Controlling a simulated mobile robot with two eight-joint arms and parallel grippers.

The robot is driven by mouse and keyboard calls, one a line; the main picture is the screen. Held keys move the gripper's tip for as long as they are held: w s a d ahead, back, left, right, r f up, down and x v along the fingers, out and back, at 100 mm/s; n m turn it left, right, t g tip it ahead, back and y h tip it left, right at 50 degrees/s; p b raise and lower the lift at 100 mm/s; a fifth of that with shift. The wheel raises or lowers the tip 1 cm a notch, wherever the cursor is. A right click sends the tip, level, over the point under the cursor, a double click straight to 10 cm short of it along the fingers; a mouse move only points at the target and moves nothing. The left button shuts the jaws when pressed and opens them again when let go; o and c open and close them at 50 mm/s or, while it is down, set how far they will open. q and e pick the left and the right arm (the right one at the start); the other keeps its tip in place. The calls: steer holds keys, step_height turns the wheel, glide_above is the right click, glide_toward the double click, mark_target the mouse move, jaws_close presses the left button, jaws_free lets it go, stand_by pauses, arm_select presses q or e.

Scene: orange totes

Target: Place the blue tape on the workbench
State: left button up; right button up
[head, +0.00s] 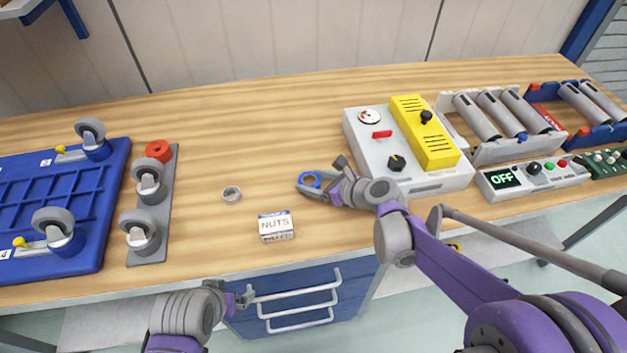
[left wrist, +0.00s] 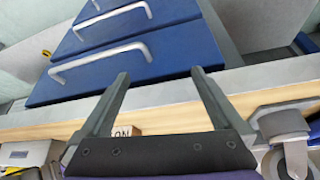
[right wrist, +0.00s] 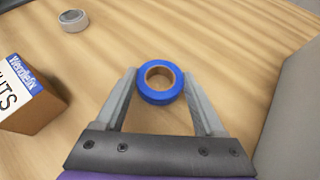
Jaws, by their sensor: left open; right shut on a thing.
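The blue tape (head: 310,179) is a small ring with a brown core, at the middle of the wooden workbench (head: 260,120). My right gripper (right wrist: 160,90) is shut on it, with one finger on each side, as the right wrist view shows the tape (right wrist: 160,96) between the fingertips. The tape lies flat, at or very near the bench top; I cannot tell whether it touches. My left gripper (left wrist: 158,80) is open and empty, low in front of the bench edge by the blue drawers (left wrist: 130,60).
A NUTS box (head: 276,226) and a grey tape roll (head: 232,194) stand left of the blue tape. A grey and yellow control box (head: 440,180) is close on the right. Caster fixtures (head: 150,205) fill the left side. The bench behind the tape is clear.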

steer(key=shift+f, duration=0.2)
steer(key=o, duration=1.3)
steer(key=shift+r, duration=0.1)
steer(key=shift+r, duration=0.25)
steer(key=p+v, duration=0.1)
steer(key=v, duration=1.1)
steer(key=shift+f, duration=0.1)
